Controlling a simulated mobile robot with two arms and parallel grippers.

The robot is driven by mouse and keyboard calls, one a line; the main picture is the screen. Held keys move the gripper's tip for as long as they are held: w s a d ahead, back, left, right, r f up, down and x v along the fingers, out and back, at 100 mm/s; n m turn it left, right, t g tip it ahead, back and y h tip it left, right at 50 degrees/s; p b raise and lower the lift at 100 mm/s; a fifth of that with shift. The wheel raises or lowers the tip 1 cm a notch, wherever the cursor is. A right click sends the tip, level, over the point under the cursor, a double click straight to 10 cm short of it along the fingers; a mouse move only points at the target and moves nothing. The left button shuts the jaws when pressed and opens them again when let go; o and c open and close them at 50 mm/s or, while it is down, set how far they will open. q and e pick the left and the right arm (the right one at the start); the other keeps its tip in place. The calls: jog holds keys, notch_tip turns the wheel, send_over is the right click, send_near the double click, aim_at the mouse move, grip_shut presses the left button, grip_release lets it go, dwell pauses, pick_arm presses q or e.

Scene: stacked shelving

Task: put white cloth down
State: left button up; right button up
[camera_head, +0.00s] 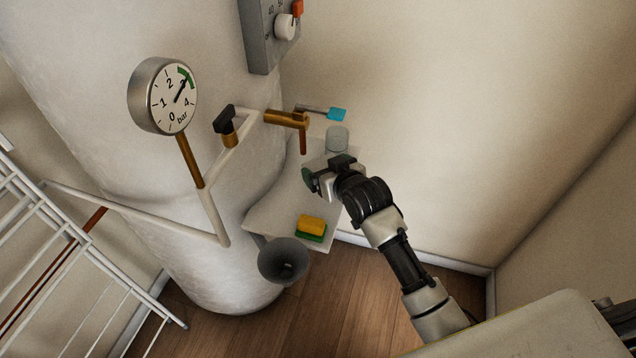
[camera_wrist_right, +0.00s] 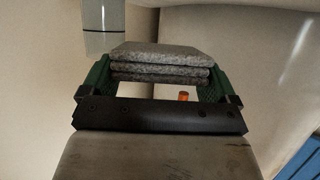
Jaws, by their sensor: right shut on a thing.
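My right gripper (camera_head: 318,180) is over the small pale shelf (camera_head: 268,212) beside the boiler. In the right wrist view, its green fingers (camera_wrist_right: 160,78) are shut on a folded, layered cloth (camera_wrist_right: 160,62), which looks greyish-white there. The cloth lies flat between the fingers. In the head view I cannot make out the cloth clearly at the gripper. I cannot tell whether the cloth touches the shelf. My left gripper is not in view.
A yellow and green sponge (camera_head: 311,227) lies at the shelf's front. A clear glass (camera_head: 336,138) and a blue-ended tool (camera_head: 337,114) are at the back. A brass tap (camera_head: 287,119) and pipes stand left. A grey funnel (camera_head: 283,261) hangs below. The shelf's left part looks bare.

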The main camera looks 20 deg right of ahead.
aim_at(318, 169)
jog(key=shift+w+a+f, duration=0.35)
jog(key=shift+w+f, duration=0.1)
jog(key=shift+w, duration=0.15)
jog(key=shift+w+a+f, duration=0.35)
jog(key=shift+w+f, duration=0.1)
jog(key=shift+w, duration=0.1)
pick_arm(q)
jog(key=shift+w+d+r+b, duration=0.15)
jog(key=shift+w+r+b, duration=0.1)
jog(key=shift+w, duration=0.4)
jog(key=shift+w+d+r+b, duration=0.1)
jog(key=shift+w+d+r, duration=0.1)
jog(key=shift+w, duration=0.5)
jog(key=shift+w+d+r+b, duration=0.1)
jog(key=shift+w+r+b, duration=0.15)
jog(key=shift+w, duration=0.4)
pick_arm(e)
jog(key=shift+f, duration=1.9)
jog(key=shift+f, duration=0.1)
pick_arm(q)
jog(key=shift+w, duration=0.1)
pick_arm(e)
jog(key=o, duration=0.6)
jog(key=shift+o, duration=0.2)
